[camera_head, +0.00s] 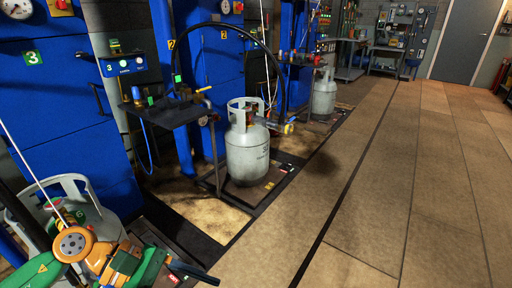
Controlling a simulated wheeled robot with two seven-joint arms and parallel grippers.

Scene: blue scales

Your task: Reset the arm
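An orange and green jointed part (100,258) fills the bottom left corner. It looks like my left arm, low and close to the camera. A dark flat piece (193,271) juts out to its right; I cannot tell if this is my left gripper or the scale's edge, and no finger opening shows. My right arm and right gripper are not in view. A grey gas cylinder (247,155) stands upright on the middle scale, clear of the arm.
Another grey cylinder (68,190) stands at left, partly behind the arm. A third cylinder (323,97) stands farther back. Blue cabinets (62,130) and a dark shelf (170,112) line the left. The tiled floor (400,190) at right is clear up to a grey door (468,40).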

